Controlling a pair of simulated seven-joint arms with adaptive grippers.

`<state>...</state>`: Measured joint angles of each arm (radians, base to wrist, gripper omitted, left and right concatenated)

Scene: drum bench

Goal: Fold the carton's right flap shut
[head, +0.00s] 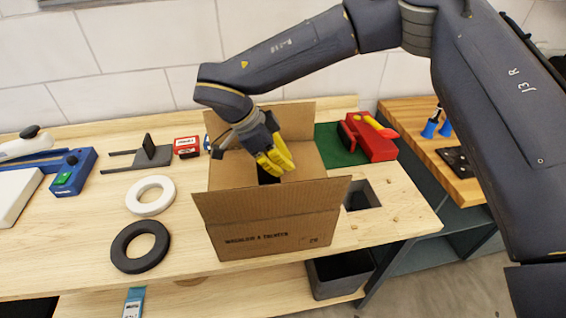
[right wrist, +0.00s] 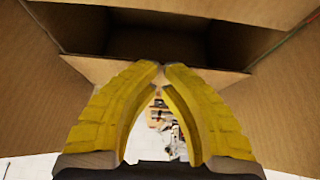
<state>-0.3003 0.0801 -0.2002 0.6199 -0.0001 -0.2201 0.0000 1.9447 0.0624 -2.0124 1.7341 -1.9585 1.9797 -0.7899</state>
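The open-topped brown carton (head: 275,240) stands on the bench. Its back flap (head: 298,117) stands up and its front flap (head: 270,202) leans outward. The right flap (head: 306,158) appears folded inward beside a dark gap at the middle; the left side panel (head: 228,172) faces it. My right gripper (head: 274,166) points down over the carton top at the right flap's inner edge. Contact is unclear. In the right wrist view its yellow fingers (right wrist: 161,72) meet at the tips, holding nothing visible, with the dark carton interior beyond. My left gripper is not in view.
A red tool (head: 370,138) lies on a green mat right of the carton. A square cutout (head: 361,194) is in the bench at right. A white ring (head: 151,210) and a black ring (head: 125,260) lie left. A grey bin (head: 340,276) sits below.

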